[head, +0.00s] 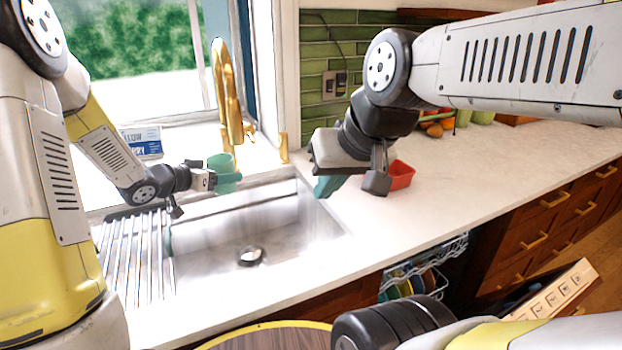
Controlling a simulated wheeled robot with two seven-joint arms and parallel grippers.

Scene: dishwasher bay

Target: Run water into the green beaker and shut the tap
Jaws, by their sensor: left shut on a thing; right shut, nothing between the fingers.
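The green beaker (221,163) is upright at the back edge of the sink, close to the lower part of the gold tap (229,95). My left gripper (228,183) is shut on the beaker, reaching it from the left. No water stream can be made out, and I cannot tell whether the beaker holds water. A short gold post (283,148) stands right of the tap; whether it is the handle is unclear. My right gripper (326,187) is shut and empty, pointing down above the counter by the sink's right edge, apart from the tap.
The steel sink (295,235) has a drain at its bottom and a ribbed drying rack (125,262) on its left. A red container (402,174) stands behind my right gripper. A blue-and-white sign (141,142) stands by the window. The counter (455,190) at right is largely clear.

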